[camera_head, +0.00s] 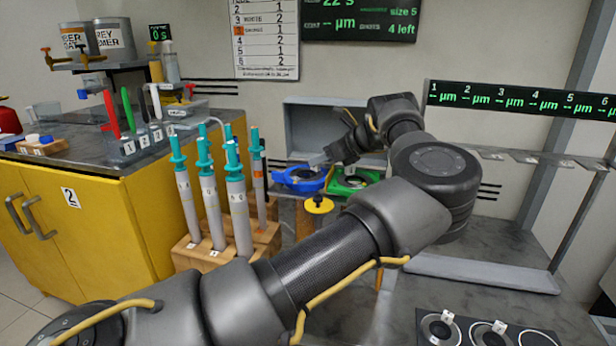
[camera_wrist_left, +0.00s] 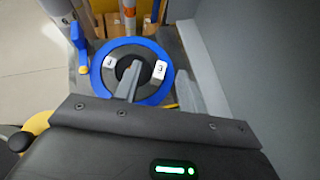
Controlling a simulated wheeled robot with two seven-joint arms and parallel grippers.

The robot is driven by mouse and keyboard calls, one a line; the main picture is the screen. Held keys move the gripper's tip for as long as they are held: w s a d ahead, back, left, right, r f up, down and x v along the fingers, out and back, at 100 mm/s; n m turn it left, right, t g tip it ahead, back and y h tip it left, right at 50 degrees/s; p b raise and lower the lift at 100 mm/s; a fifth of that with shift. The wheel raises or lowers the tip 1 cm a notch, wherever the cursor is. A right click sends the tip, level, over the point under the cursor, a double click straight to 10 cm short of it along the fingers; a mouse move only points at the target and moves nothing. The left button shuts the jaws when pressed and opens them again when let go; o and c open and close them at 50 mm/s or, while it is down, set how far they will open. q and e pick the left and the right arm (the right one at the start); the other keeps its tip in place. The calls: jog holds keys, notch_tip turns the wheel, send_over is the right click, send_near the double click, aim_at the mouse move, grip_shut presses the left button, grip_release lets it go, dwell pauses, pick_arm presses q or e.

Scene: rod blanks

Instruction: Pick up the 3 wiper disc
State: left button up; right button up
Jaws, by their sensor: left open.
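In the left wrist view a disc (camera_wrist_left: 143,88) with a dark centre lies inside a blue ring holder (camera_wrist_left: 96,75). Two white tabs on it carry a mark that looks like a 3. The blue holder (camera_head: 290,180) also shows in the head view, on a stand at the back, but its disc is mostly hidden there. My left gripper (camera_head: 319,160) is open, reaching over the blue holder from the right. In the left wrist view a grey finger (camera_wrist_left: 128,82) overlaps the disc's centre; I cannot tell whether it touches. My right gripper is out of view.
A green holder (camera_head: 352,181) sits just right of the blue one. A yellow knob (camera_head: 318,205) is in front. A wooden rack (camera_head: 200,262) of tall teal-topped tubes stands at left. A black tray (camera_head: 430,314) with discs lies at bottom right.

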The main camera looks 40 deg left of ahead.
aim_at(306, 171)
pick_arm(q)
jog(key=shift+x, duration=1.2)
grip_shut()
jog(key=shift+r, duration=0.1)
